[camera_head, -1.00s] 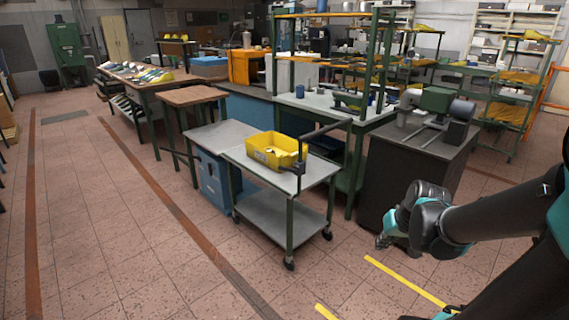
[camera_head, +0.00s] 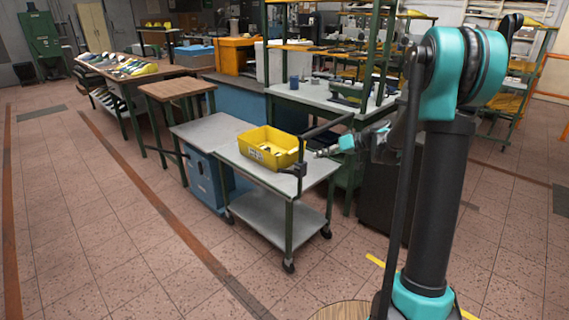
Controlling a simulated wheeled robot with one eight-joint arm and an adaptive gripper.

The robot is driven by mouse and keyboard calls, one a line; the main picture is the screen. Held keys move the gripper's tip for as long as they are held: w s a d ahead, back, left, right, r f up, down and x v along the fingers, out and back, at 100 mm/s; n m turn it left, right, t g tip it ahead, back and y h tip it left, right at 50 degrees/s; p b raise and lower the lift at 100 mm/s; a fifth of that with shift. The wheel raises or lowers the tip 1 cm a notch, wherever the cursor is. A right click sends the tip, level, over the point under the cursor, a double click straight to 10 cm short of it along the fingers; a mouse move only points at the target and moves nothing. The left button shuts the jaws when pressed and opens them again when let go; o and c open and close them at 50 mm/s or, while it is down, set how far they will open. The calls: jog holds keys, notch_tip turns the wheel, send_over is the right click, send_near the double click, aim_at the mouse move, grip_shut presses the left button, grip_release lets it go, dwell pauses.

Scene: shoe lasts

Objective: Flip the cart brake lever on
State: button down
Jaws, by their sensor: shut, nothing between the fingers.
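The cart (camera_head: 262,176) is a grey two-shelf trolley on casters with a yellow bin (camera_head: 268,147) on its top. A small dark fitting with a short upright piece, which looks like the brake lever (camera_head: 300,169), sits at the cart's near right edge, below the dark handle bar (camera_head: 327,126). Its exact position, on or off, is too small to tell. My gripper (camera_head: 321,153) is shut and empty. It points left at the cart, a little right of and above the fitting, and appears apart from it.
A wooden-topped stool (camera_head: 177,90) and a blue cabinet (camera_head: 208,182) stand left of the cart. A green-framed workbench (camera_head: 318,98) is close behind it, with a dark cabinet to the right. The tiled floor in front is open.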

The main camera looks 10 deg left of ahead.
jog(key=shift+w+a+r+y, duration=0.15)
jog(key=shift+w+a, duration=0.1)
jog(key=shift+w, duration=0.25)
jog(key=shift+w+a+r+y, duration=0.15)
jog(key=shift+w+a, duration=0.1)
jog(key=shift+w, duration=0.25)
jog(key=shift+a+f, duration=0.1)
jog(key=shift+f, duration=0.1)
send_over(288, 172)
jog(key=d, duration=0.3)
notch_tip(288, 172, down, 5)
jog(key=a+f, duration=0.1)
jog(key=s+f, duration=0.1)
jog(key=f, duration=0.1)
jog(key=shift+a, duration=0.4)
jog(key=shift+s+f, duration=0.1)
jog(key=shift+s+a+f+n, duration=0.15)
jog(key=shift+n, duration=0.25)
